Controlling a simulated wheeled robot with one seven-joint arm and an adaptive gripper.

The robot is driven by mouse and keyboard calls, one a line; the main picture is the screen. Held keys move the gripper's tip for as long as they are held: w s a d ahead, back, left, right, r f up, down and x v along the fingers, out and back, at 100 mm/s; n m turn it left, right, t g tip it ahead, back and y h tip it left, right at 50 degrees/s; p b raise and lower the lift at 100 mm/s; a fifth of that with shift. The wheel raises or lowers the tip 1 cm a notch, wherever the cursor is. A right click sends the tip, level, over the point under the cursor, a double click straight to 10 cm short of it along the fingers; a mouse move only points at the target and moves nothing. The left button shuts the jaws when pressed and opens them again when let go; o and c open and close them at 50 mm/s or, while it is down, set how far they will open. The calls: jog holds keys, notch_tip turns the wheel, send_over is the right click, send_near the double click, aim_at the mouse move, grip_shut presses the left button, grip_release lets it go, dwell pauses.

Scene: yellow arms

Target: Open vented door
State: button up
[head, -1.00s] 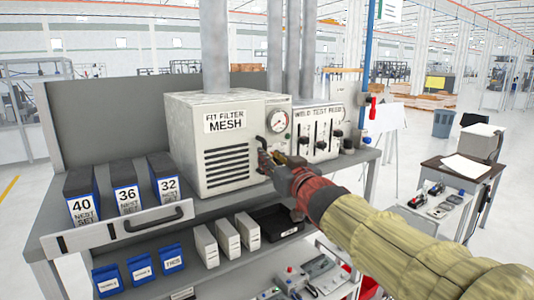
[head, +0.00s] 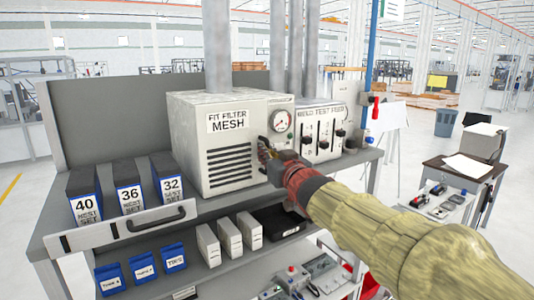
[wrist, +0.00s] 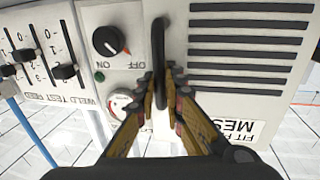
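The vented door is the slatted front (head: 229,165) of a pale box labelled "FIT FILTER MESH" on the bench. It looks closed. Its dark slats (wrist: 248,42) show upside down at the right of the wrist view. A dark bar handle (wrist: 158,38) stands along the door's edge, beside the gauge and knob panel. My gripper (wrist: 160,75) has one finger on each side of this handle, close against it, and appears shut on it. In the head view my gripper (head: 267,152) is at the door's right edge and hides most of the handle.
A knob (wrist: 109,42) and a gauge (head: 281,121) sit beside the handle. A slider panel (head: 321,134) stands to the right. Numbered bins (head: 130,191) and a drawer front with a handle (head: 125,229) are at left. Floor space lies right of the bench.

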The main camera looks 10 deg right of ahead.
grip_shut()
jog(key=shift+b, duration=0.95)
jog(key=shift+s+r+m+h+b, duration=0.3)
jog(key=shift+h+b, duration=0.5)
jog(key=shift+b, duration=1.85)
